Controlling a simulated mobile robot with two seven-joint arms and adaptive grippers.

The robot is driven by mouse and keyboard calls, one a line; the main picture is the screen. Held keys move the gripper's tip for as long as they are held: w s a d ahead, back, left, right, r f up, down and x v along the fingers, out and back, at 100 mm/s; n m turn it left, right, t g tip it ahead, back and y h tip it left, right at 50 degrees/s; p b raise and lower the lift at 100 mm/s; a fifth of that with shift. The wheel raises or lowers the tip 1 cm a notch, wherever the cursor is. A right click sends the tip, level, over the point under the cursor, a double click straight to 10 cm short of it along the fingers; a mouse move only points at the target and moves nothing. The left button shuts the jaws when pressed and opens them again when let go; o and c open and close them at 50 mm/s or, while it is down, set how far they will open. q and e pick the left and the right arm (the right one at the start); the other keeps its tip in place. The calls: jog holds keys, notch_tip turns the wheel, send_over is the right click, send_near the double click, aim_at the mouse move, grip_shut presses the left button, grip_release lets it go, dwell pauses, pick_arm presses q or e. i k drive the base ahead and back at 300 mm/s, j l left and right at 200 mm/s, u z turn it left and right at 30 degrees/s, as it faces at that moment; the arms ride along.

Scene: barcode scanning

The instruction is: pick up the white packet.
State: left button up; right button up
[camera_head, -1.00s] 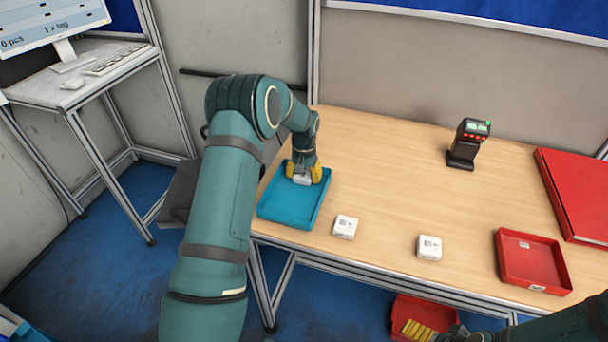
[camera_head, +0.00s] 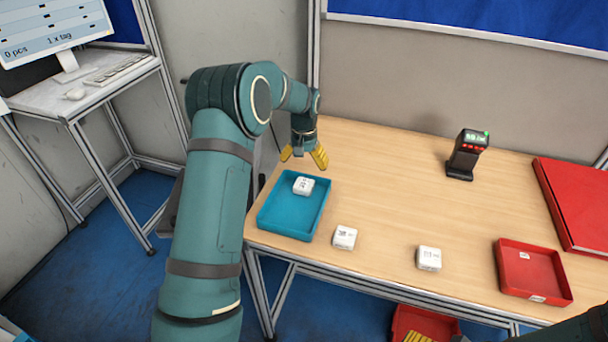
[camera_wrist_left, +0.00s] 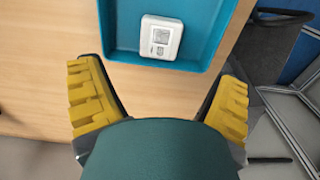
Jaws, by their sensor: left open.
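A white packet (camera_head: 303,186) with a printed label lies in the blue tray (camera_head: 288,222), towards its back. It also shows in the left wrist view (camera_wrist_left: 161,37), inside the tray wall. A second white packet (camera_head: 344,237) lies on the table just right of the tray, and a third (camera_head: 429,258) lies further right. My left gripper (camera_head: 303,158) is open and empty, above the tray's back edge and apart from the packet. Yellow fingers of my right gripper (camera_head: 425,337) show partly at the bottom edge; their opening is unclear.
A black scanner (camera_head: 463,155) with a lit display stands at the back of the table (camera_head: 400,190). A small red tray (camera_head: 532,284) and a large red box (camera_head: 580,200) are at the right. A red bin (camera_head: 402,318) sits below the table's front edge. The table's middle is clear.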

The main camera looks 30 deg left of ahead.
aim_at(345, 238)
jog(key=k, duration=1)
